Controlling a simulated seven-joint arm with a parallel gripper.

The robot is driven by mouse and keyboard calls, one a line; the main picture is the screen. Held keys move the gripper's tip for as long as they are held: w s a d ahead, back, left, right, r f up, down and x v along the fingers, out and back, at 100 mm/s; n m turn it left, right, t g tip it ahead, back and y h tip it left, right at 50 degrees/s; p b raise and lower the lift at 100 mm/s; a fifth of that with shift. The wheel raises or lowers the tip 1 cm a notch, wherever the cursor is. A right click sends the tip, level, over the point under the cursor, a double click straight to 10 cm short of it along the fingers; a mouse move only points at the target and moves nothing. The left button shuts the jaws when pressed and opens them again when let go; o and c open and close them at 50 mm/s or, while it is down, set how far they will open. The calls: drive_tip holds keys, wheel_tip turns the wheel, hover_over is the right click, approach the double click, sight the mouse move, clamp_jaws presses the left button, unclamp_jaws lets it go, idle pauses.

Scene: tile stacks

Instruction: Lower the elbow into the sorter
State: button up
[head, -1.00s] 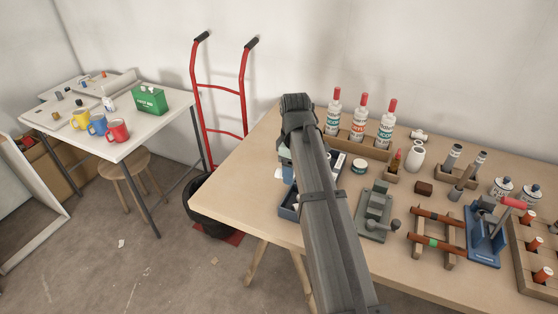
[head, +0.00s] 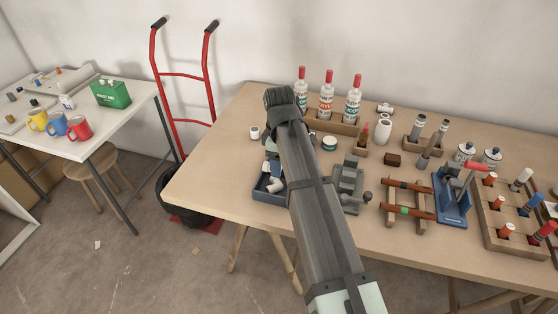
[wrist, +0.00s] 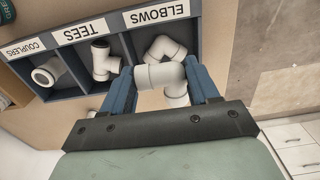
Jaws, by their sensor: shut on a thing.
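The blue sorter (wrist: 70,73) shows in the wrist view with three compartments labelled couplers, tees and elbows. A white coupler (wrist: 47,72) and a white tee (wrist: 101,61) lie in theirs. A white elbow (wrist: 165,47) lies in the elbows compartment. My gripper (wrist: 160,72) is shut on another white elbow (wrist: 176,95), its blue fingers on either side of it. The held elbow overlaps the near part of the elbows compartment in the picture; its height above it is unclear. In the head view, my arm hides the gripper and part of the sorter (head: 268,198).
A grey-green vise-like tool (head: 349,188) stands just right of my arm. Glue bottles (head: 326,100) stand in a wooden rack behind. A pipe stand (head: 406,205) and a blue press (head: 452,200) are further right. The table's left end is mostly bare.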

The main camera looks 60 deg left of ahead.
sight(279, 182)
drive_tip(key=shift+f, duration=0.15)
idle(0.3)
drive_tip(key=shift+f, duration=1.75)
drive_tip(key=shift+f, duration=0.95)
idle(0.3)
drive_tip(key=o, duration=1.1)
drive_tip(key=shift+a+r, duration=0.1)
drive_tip(key=shift+r, duration=0.05)
wheel_tip(279, 182, up, 14)
drive_tip(key=shift+f, duration=0.25)
